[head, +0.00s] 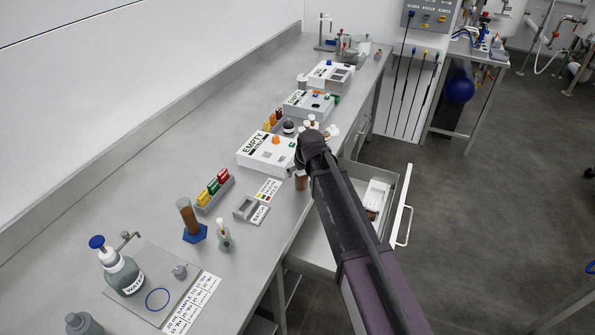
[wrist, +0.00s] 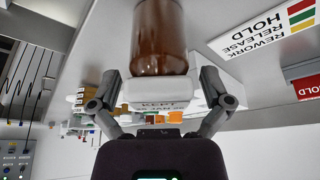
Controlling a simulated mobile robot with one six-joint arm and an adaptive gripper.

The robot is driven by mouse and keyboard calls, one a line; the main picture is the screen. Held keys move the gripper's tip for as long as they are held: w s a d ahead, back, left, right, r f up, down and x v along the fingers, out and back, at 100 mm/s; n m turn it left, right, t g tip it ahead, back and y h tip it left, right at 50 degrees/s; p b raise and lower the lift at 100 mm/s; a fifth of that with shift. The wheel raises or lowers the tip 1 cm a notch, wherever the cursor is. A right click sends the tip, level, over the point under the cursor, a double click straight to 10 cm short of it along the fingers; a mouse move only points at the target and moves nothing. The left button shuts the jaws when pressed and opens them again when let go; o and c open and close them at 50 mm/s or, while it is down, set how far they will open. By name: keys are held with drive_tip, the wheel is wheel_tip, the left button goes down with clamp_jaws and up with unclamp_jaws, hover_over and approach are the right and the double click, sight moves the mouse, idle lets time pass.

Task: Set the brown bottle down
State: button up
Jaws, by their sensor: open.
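The brown bottle (wrist: 158,40) fills the top middle of the wrist view, with its white cap (wrist: 157,90) toward my gripper; its far end is cut off by the frame. My gripper (wrist: 159,76) is open, with one finger on each side of the cap and neck. A narrow gap seems to show beside the cap; I cannot tell if either finger touches. In the head view the brown bottle (head: 301,182) shows partly at the counter's front edge, beside my arm. My arm hides the gripper there. I cannot tell if the bottle's base rests on the counter.
The white EMPTY box (head: 266,150) stands left of the bottle. A colour-striped label card (head: 268,188) and a grey BATCH holder (head: 251,209) lie nearby. An open drawer (head: 330,250) juts out below the counter edge. Bare counter (head: 160,200) lies farther left.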

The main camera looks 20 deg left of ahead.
drive_tip(key=p+v, duration=1.1)
drive_tip(key=v, duration=0.1)
idle(0.5)
drive_tip(key=shift+w, duration=0.1)
idle(0.7)
drive_tip(key=s+d+m+g+h, duration=0.1)
drive_tip(key=s+d, duration=0.3)
drive_tip(key=d, duration=0.9)
drive_tip(key=s+d+f+m+g+h, duration=0.1)
drive_tip(key=s+d+m, duration=0.3)
drive_tip(key=d, duration=0.9)
drive_tip(key=s+d+m+g+h, duration=0.1)
drive_tip(key=s+d+m, duration=0.2)
drive_tip(key=d, duration=1)
drive_tip(key=s, duration=0.3)
drive_tip(key=shift+d+f+g, duration=0.15)
drive_tip(key=shift+f+g, duration=0.05)
drive_tip(key=shift+g, duration=0.1)
drive_tip(key=shift+w, duration=0.1)
